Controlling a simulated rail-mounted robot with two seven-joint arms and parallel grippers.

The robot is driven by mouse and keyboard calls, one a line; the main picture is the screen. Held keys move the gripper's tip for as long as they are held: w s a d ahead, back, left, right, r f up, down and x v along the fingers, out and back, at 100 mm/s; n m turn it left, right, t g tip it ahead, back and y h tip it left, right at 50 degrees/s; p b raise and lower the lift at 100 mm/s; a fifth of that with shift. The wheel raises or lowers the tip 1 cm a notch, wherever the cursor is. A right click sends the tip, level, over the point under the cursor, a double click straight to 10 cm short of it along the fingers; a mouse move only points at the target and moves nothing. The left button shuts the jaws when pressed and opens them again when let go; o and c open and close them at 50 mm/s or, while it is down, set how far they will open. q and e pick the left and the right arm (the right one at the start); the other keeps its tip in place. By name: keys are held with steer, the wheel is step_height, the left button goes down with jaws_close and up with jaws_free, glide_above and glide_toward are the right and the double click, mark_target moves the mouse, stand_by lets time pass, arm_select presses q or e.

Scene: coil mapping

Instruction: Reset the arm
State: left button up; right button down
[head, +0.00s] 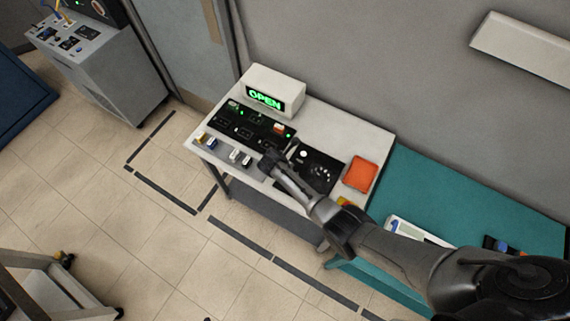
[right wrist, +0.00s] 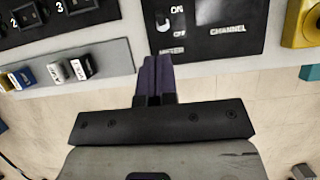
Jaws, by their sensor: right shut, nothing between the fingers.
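My right arm comes in from the lower right in the head view. Its gripper (head: 276,160) is over the front of the white bench (head: 350,130), beside the black panels. In the right wrist view the dark fingers (right wrist: 155,72) are pressed together with nothing between them. Their tips appear near the lower edge of a black panel (right wrist: 210,40) with a small ON switch (right wrist: 163,20) and the words METER and CHANNEL. I cannot tell whether they touch it. My left gripper is not in view.
A box with a green OPEN display (head: 264,99) stands behind a black slotted panel (head: 235,122). Several small blocks (head: 240,158) lie on a grey strip. An orange tray (head: 360,174) is at the right. A teal table (head: 440,190) adjoins the bench; a grey console (head: 110,75) stands far left.

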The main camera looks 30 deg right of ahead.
stand_by(0.4)
steer(key=w+a+r+m+t+y, duration=0.1)
steer(key=w+a+r+m, duration=0.1)
steer(key=r+m, duration=0.7)
steer(key=w+a+r+m+t+y, duration=0.1)
steer(key=w+a+r+m, duration=0.15)
steer(key=r+m, duration=0.7)
steer(key=s+r+m+t+y, duration=0.25)
steer(key=s+r+m, duration=0.2)
steer(key=r, duration=0.35)
steer(key=s+d+r+n+t, duration=0.1)
steer(key=s+d+r, duration=0.1)
steer(key=s, duration=1.4)
steer(key=s+f+g, duration=0.2)
steer(key=s+f, duration=0.3)
steer(key=s, duration=0.4)
steer(key=s+f+g, duration=0.2)
steer(key=s+f, duration=0.3)
steer(key=s, duration=0.4)
steer(key=shift+d+f, duration=0.3)
steer(key=shift+d, duration=0.1)
